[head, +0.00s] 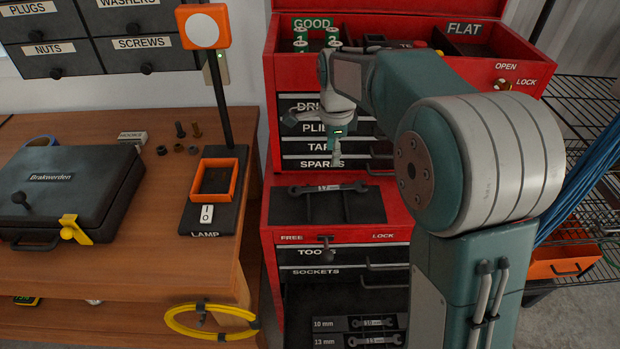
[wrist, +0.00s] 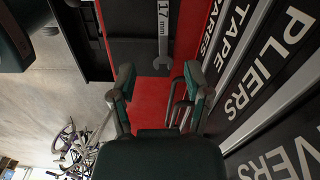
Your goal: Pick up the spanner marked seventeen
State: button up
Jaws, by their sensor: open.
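The spanner marked 17 (head: 300,189) lies flat across a black holder (head: 355,208) on top of the red lower chest. It also shows in the wrist view (wrist: 163,45), with its "17 mm" label and its open jaw end pointing toward my gripper. My gripper (head: 337,160) hangs above the holder, in front of the upper drawers. In the wrist view my gripper (wrist: 160,80) is open and empty. Its two fingers stand apart on either side of the line of the spanner, with the jaw end just beyond the tips.
Labelled drawers (head: 310,146) with handles rise close behind my gripper. A lower open drawer holds 10 mm and 13 mm spanners (head: 372,322). The workbench (head: 120,265) at left carries a black case (head: 65,190) and a lamp stand (head: 213,205). Wire shelving (head: 590,130) stands at right.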

send_near(330, 187)
jog(key=d+f, duration=0.2)
jog(key=d, duration=0.1)
jog(key=shift+f, duration=0.25)
jog(key=shift+a+f, duration=0.2)
jog(key=shift+f, duration=0.15)
jog(key=a+f, duration=0.3)
jog(key=shift+a+f, duration=0.15)
jog(key=shift+d+f, duration=0.3)
jog(key=shift+f, duration=0.2)
jog(key=shift+d+f, duration=0.3)
jog(key=shift+f, duration=0.25)
jog(key=shift+d, duration=0.4)
jog(key=shift+a, duration=0.3)
grip_shut()
jog(key=shift+a, duration=0.45)
jog(key=shift+d, duration=0.15)
